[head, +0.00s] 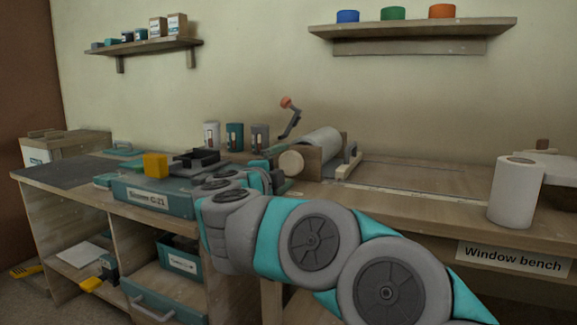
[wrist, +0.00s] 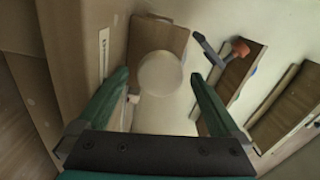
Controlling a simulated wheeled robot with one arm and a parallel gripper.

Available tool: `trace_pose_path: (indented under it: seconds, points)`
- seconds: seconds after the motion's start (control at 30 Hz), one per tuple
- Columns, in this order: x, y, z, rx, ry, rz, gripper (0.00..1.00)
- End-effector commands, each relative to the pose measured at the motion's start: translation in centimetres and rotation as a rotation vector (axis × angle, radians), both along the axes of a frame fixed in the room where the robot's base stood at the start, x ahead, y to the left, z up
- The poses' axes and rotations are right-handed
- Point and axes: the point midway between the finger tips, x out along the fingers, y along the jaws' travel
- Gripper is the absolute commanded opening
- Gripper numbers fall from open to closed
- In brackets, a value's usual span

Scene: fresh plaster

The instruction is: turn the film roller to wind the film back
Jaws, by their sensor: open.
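The film roller is a pale roll (head: 320,142) lying in a wooden stand on the bench by the wall. A round pale end knob (head: 290,162) faces my side, and a grey crank with an orange grip (head: 287,102) rises behind it. In the wrist view the round knob (wrist: 160,73) shows between and beyond my open fingers, in front of a wooden end plate (wrist: 158,38). My gripper (wrist: 159,82) is open and empty, one green finger on either side of the knob; contact cannot be told. In the head view my gripper (head: 281,180) is partly hidden by my arm.
A teal case (head: 150,196) with a yellow block (head: 155,166) lies left of my arm. Several small canisters (head: 235,136) stand behind. A white roll (head: 516,192) stands at the right. The bench between the roller and that roll is mostly clear.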

Motion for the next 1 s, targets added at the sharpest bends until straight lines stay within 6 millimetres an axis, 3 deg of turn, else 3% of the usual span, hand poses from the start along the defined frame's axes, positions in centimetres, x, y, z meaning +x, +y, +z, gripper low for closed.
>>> trace_pose_path:
  seconds: [0.1,0.3,0.67,0.87,1.0]
  points:
    - [-2.0,0.8,0.0,0.0,-0.001,0.001,1.0]
    - [-4.2,1.6,0.0,-0.001,-0.001,0.0,1.0]
    - [-4.3,1.6,0.2,-0.002,-0.003,0.008,1.0]
    - [-3.7,2.6,2.9,-0.046,-0.052,0.151,1.0]
    - [-4.3,4.9,5.5,-0.154,-0.099,0.372,1.0]
